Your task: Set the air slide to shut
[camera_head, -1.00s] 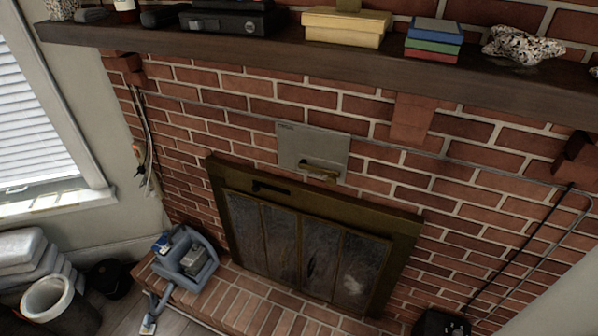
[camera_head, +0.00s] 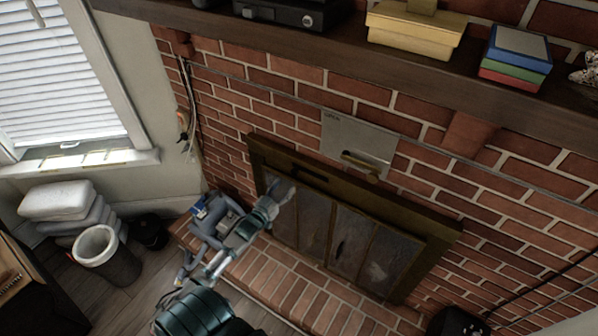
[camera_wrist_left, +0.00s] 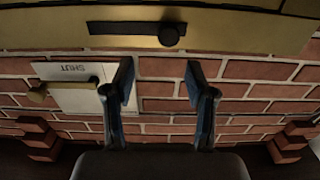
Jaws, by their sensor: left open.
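The air slide (camera_head: 310,175) is a dark slot in the top rail of the brass-coloured fireplace frame (camera_head: 420,220). In the left wrist view the slide's round dark knob (camera_wrist_left: 169,36) sits near the right end of the slot (camera_wrist_left: 120,28), which appears to be the left end in the head view. My left gripper (camera_head: 283,192) is in front of the glass doors, below the slide. In the wrist view its two fingers (camera_wrist_left: 160,80) are apart with nothing between them, and the knob lies beyond them, not touched. My right gripper is not in view.
A metal plate (camera_head: 345,135) with a brass handle is on the brick above the frame; its edge reads SHUT in the wrist view. The mantel (camera_head: 350,55) holds boxes. A blue-grey caddy (camera_head: 207,225) stands on the hearth (camera_head: 290,285), behind my arm.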

